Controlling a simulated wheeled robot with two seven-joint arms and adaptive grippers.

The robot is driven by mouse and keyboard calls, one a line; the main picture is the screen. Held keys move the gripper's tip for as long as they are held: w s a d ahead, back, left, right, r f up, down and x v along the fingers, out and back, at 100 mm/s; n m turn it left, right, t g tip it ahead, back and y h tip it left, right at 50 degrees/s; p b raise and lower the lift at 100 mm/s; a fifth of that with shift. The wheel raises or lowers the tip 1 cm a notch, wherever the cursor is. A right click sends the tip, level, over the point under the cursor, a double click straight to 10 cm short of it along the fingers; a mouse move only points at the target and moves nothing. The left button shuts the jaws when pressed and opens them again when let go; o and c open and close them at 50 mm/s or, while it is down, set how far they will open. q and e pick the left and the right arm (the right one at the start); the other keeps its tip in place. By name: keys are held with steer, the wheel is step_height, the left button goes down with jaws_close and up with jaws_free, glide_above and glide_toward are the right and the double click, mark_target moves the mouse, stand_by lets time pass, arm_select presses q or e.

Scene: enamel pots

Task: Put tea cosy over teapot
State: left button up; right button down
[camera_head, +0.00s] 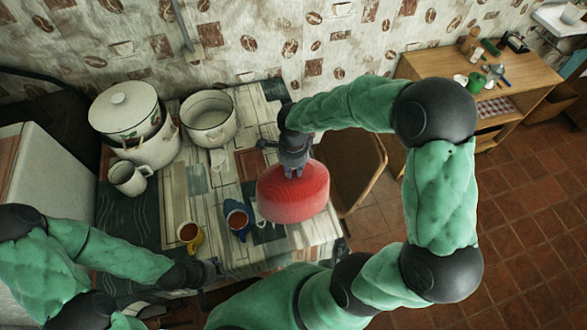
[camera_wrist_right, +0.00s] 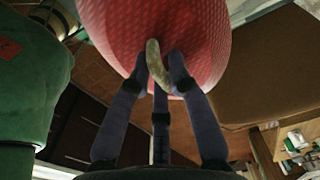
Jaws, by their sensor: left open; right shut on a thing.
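The red quilted tea cosy (camera_head: 293,196) is at the right side of the table in the head view, dome up. My right gripper (camera_head: 292,166) comes down from above and is shut on its top. In the right wrist view, the fingers (camera_wrist_right: 160,75) close around a pale curved loop (camera_wrist_right: 154,70) against the red cosy (camera_wrist_right: 165,30). I see no teapot; the cosy may hide it. I cannot tell whether the cosy rests on anything. My left gripper (camera_head: 210,272) is open and empty near the table's front edge.
A yellow cup (camera_head: 190,232) and a blue cup (camera_head: 237,219) of tea stand left of the cosy. A wooden chair (camera_head: 352,165) is right of the table.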

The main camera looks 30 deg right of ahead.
steer(key=c, duration=0.6)
jaws_free()
steer(key=shift+r+p, duration=2.05)
steer(key=shift+r, duration=1.45)
